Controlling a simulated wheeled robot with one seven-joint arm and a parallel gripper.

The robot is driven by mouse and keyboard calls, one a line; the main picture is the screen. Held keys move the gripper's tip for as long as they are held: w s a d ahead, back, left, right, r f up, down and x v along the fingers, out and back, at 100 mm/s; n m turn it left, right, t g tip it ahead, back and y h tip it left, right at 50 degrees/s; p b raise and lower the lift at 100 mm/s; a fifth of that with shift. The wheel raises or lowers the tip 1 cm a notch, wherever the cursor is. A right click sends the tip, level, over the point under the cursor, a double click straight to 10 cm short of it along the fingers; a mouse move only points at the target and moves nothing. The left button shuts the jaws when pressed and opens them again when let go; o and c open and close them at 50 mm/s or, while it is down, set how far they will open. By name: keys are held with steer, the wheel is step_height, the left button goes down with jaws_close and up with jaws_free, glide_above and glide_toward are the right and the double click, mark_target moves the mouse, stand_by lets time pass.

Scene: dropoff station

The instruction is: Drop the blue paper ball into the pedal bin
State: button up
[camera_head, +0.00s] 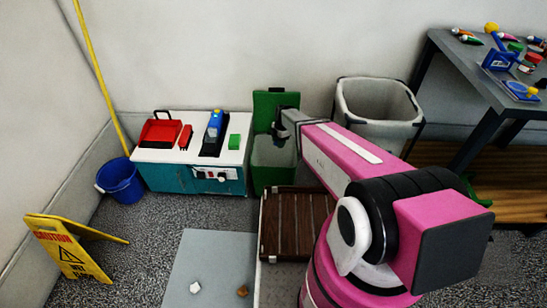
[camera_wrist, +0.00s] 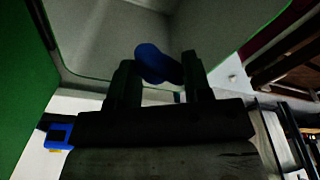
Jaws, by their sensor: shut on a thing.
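The pedal bin (camera_head: 260,178) is green with a pale grey inside, and its lid (camera_head: 276,100) stands open at the back. My gripper (camera_head: 281,131) is over the bin's opening in the head view. In the wrist view my gripper (camera_wrist: 159,64) is shut on the dark blue paper ball (camera_wrist: 151,60), which sits between the two fingertips. The bin's grey inside (camera_wrist: 98,38) with its green rim shows behind the ball. The ball cannot be made out in the head view.
A white-topped teal cabinet (camera_head: 160,172) with red, blue and green items stands left of the bin. A grey open bin (camera_head: 375,125) stands behind my arm.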

steer(key=shift+f, duration=1.8)
steer(key=o, duration=1.2)
steer(key=r, duration=0.3)
steer(key=d+r, duration=0.1)
steer(key=r, duration=0.6)
steer(key=shift+w+d+r, duration=0.25)
steer(key=shift+w+r, duration=0.15)
